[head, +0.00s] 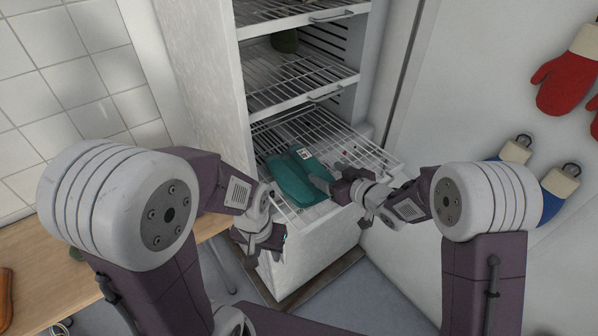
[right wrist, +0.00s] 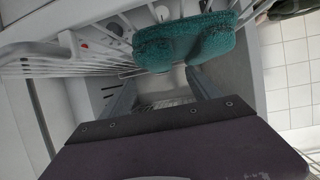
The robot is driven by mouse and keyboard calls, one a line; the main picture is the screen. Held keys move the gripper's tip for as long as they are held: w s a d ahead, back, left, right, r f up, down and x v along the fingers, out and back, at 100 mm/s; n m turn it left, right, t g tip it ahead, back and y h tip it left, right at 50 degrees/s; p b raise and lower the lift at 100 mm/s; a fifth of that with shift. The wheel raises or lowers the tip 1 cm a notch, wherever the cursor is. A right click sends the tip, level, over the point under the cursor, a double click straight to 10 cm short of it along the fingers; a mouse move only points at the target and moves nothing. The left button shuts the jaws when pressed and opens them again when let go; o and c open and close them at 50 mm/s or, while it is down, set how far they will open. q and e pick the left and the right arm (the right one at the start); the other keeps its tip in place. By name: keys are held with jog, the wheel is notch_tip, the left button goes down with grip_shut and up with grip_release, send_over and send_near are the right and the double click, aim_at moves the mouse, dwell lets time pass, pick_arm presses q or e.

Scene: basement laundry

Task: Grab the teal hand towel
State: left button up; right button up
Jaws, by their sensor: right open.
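The teal hand towel (head: 292,180) lies folded on the lowest visible wire shelf of the open white cabinet, with a small white label at its far end. In the right wrist view the towel (right wrist: 185,42) is a fuzzy teal bundle just beyond the fingertips. My right gripper (head: 338,186) is open, at the right side of the towel near its front; the right wrist view shows its two spread fingers (right wrist: 160,82) with nothing held between them. My left gripper (head: 264,238) hangs in front of the shelf, lower left of the towel; its jaw opening is unclear.
The wire shelf (head: 350,148) has a raised front edge near my right gripper. Further wire shelves (head: 300,82) sit above, one with a dark round object (head: 285,41). A wooden table (head: 40,262) stands at left. Red mitts (head: 566,82) hang on the right wall.

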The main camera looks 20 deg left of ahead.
aim_at(316, 167)
jog(key=shift+w+a+f, duration=0.2)
jog(key=shift+w+f, duration=0.05)
jog(key=shift+w, duration=0.2)
jog(key=shift+w+a+f, duration=0.15)
jog(key=shift+w+f, duration=0.1)
jog(key=shift+w, duration=0.2)
jog(key=x, duration=0.5)
jog(key=shift+s+a+r+p, duration=0.2)
jog(key=shift+s+a+p, duration=0.05)
jog(key=shift+a+p, duration=0.15)
jog(key=shift+w+f, duration=0.1)
jog(key=c, duration=0.7)
grip_shut()
